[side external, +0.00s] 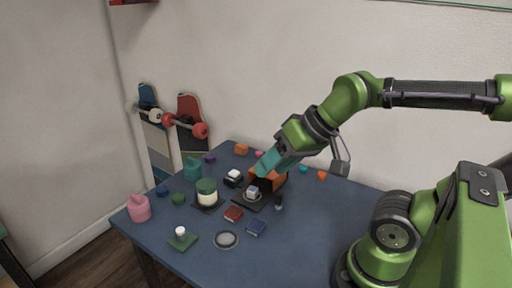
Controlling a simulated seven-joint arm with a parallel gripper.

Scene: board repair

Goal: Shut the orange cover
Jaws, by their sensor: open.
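The orange cover (279,181) stands raised behind a small dark base (247,201) on the blue table. A small pale block (253,190) sits on the base in front of the cover. My gripper (262,172), with teal fingers, points down and left and overlaps the cover's upper left part in this view. The gripper is open. I cannot tell whether it touches the cover. Part of the cover is hidden behind the fingers.
Close by are a black-and-white piece (233,177), a green-topped white cylinder (207,193), a red block (233,214) and a blue block (256,227). A grey disc (226,240) lies near the front. The table's right side (320,225) is mostly clear.

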